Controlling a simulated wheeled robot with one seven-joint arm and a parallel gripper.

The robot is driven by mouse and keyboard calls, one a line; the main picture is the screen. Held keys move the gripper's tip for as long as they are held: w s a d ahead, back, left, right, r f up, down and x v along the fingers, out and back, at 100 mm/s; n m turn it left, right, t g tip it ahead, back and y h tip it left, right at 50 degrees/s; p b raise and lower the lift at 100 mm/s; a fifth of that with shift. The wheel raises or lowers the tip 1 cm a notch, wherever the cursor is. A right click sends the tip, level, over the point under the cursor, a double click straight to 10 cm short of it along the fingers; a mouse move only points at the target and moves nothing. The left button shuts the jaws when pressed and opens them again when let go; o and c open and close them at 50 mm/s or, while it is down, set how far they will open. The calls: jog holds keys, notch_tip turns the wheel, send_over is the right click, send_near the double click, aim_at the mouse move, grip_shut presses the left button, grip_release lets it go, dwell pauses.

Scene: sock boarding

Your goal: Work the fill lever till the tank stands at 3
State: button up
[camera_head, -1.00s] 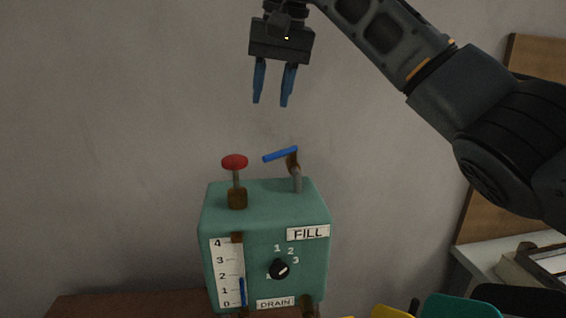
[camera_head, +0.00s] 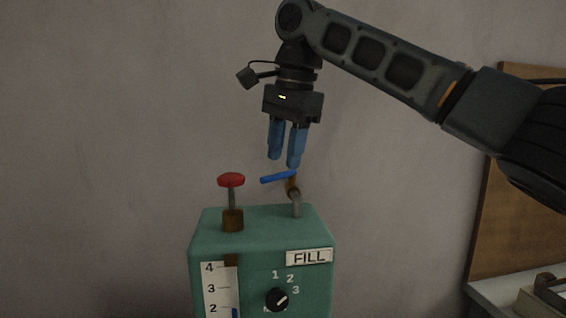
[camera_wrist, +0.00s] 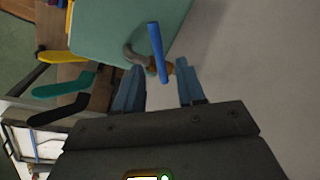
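The green tank box (camera_head: 265,232) carries a FILL label (camera_head: 309,257). The blue lever handle (camera_head: 278,177) sits on a brown pivot above a grey curved pipe (camera_head: 297,205). On the white gauge (camera_head: 219,290), the top of the blue column (camera_head: 235,313) is close to the 2 mark; its lower part is cut off. My gripper (camera_head: 284,162) points down just above the lever, fingers apart and empty. In the wrist view, the blue lever (camera_wrist: 157,52) shows beyond and between the open fingers (camera_wrist: 158,88); whether they touch it I cannot tell.
A red knob on a rod (camera_head: 231,180) stands left of the lever on the box top. A black dial (camera_head: 277,300) is on the front, marked 1, 2, 3. Yellow, teal and black foot-shaped boards (camera_wrist: 62,84) show in the wrist view. A grey wall is behind.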

jog(key=shift+w+a+f, duration=0.1)
jog(key=shift+f, duration=0.55)
jog(key=shift+w+a+f, duration=0.1)
jog(key=shift+f, duration=0.5)
jog(key=shift+c, duration=0.5)
grip_shut()
